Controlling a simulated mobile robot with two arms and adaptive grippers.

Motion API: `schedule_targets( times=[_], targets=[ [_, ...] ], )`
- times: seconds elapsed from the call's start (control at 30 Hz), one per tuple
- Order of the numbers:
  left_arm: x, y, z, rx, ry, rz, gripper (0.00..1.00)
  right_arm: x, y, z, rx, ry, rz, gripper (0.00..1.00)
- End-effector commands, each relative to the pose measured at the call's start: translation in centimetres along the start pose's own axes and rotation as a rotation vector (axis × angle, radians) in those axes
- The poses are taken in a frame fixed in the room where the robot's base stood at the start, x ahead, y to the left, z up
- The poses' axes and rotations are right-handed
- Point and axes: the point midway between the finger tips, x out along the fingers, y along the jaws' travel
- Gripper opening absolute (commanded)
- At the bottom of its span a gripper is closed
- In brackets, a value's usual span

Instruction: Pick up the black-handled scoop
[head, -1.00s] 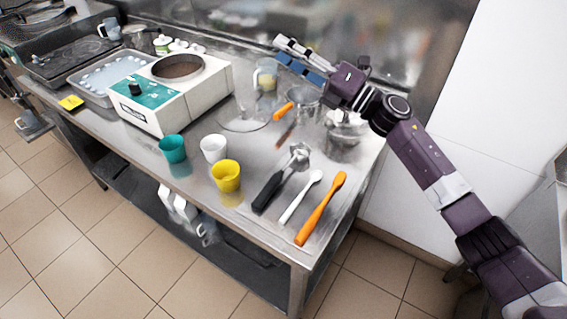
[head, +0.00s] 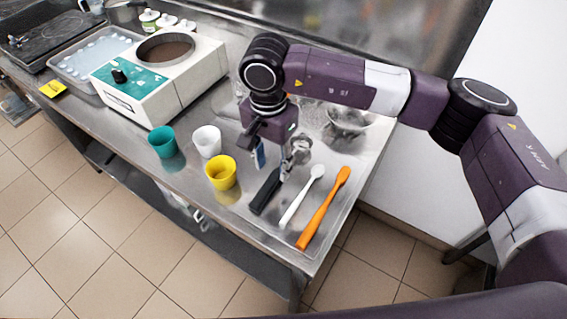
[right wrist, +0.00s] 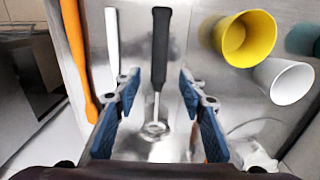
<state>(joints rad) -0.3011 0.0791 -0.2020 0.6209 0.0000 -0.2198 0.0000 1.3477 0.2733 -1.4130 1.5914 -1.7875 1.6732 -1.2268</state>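The black-handled scoop lies on the steel table, its black handle (head: 265,192) toward the front edge and its metal head (head: 300,148) farther back. In the right wrist view the handle (right wrist: 160,48) points away from me and the round metal head (right wrist: 155,129) is nearer. My right gripper (head: 273,160) points down above the scoop and partly hides it in the head view. Its blue-padded fingers (right wrist: 157,105) are wide apart, one on each side of the scoop's shaft and head, with nothing gripped. My left gripper is not in view.
A white spatula (head: 301,198) and an orange spatula (head: 322,210) lie right of the scoop. Yellow (head: 221,173), white (head: 207,141) and teal (head: 162,142) cups stand to its left. A metal bowl (head: 345,128) and a white machine (head: 160,80) stand farther back.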

Motion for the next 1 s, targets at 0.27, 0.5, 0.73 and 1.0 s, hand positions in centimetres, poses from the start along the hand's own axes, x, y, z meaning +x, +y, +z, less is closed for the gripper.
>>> schedule_targets(
  times=[0.27,0.5,0.73,1.0],
  targets=[
    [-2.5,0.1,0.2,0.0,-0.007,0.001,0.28,3.7,0.3,-0.6,0.004,-0.006,0.001,0.38],
    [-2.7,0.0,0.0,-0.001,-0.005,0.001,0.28,5.2,0.2,-0.6,0.003,-0.003,-0.002,0.38],
    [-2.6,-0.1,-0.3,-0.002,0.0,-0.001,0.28,5.2,0.2,-0.6,0.003,-0.003,-0.002,0.27],
    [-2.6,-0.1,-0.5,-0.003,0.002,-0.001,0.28,5.2,0.2,-0.6,0.003,-0.004,-0.002,0.0]
  ],
)
